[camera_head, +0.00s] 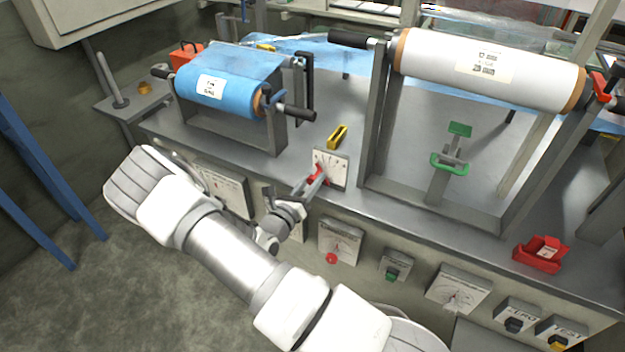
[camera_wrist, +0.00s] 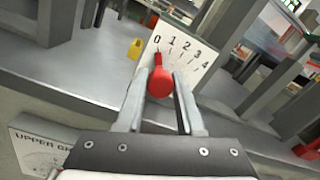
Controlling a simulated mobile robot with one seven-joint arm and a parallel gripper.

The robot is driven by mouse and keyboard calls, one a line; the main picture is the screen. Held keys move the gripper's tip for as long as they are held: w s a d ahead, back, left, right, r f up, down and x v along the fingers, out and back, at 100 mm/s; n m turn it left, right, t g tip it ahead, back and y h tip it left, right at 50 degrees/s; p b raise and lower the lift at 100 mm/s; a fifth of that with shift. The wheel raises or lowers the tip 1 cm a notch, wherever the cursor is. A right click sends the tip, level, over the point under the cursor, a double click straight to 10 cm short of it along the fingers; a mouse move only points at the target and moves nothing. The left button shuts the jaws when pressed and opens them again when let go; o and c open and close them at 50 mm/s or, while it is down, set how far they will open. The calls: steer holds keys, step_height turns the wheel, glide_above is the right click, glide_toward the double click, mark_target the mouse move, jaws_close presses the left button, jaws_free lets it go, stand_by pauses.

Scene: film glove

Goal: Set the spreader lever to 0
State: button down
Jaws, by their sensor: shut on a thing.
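The spreader lever is a red knob with a short pointer (camera_wrist: 160,82), mounted at a white scale plate (camera_wrist: 188,58) marked 0 to 4. In the wrist view its red tip points up just below the 0 mark. In the head view the red lever (camera_head: 319,171) sits at the lower left of the plate (camera_head: 332,168), on the bench's front edge. My gripper (camera_head: 314,182) reaches it from the lower left. In the wrist view my gripper (camera_wrist: 162,88) has one finger on each side of the red knob, shut on it. The fingers partly hide the plate's lower part.
A yellow object (camera_head: 338,136) lies behind the plate. A blue film roll (camera_head: 218,92) is at left and a white roll (camera_head: 490,68) at right on grey stands. Dials and buttons, including a red button (camera_head: 331,258), line the front below. A red box (camera_head: 540,254) sits right.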

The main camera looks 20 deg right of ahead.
steer(key=c, duration=0.5)
jaws_free()
steer(key=shift+c, duration=0.2)
steer(key=p+v, duration=0.1)
steer(key=v, duration=1.6)
steer(key=shift+s+a+p, duration=0.15)
steer(key=shift+a+p, duration=0.05)
steer(key=shift+p, duration=0.15)
steer(key=s+d+r+m+g+y+p, duration=0.35)
steer(key=r+m+g, duration=0.25)
steer(key=r+m, duration=0.35)
steer(key=s+d+r+m+g+y+p, duration=0.2)
steer(key=s+r+m+g, duration=0.35)
steer(key=r+m, duration=0.4)
steer(key=s+a+r+m+t+y+p, duration=0.1)
steer(key=s+r+m+t+y, duration=0.1)
steer(key=r, duration=0.5)
steer(key=s+a+r+m+t+y+p, duration=0.1)
steer(key=s+r+m+t+y+p, duration=0.1)
steer(key=r, duration=0.5)
steer(key=s+a+r+m+t+y+p, duration=0.1)
steer(key=s+a+r+m+t+y, duration=0.1)
steer(key=r+m+y, duration=0.3)
step_height(320, 180, up, 2)
steer(key=shift+s+r+m+p, duration=0.1)
steer(key=shift+s+m+p, duration=0.3)
steer(key=shift+s+m, duration=0.4)
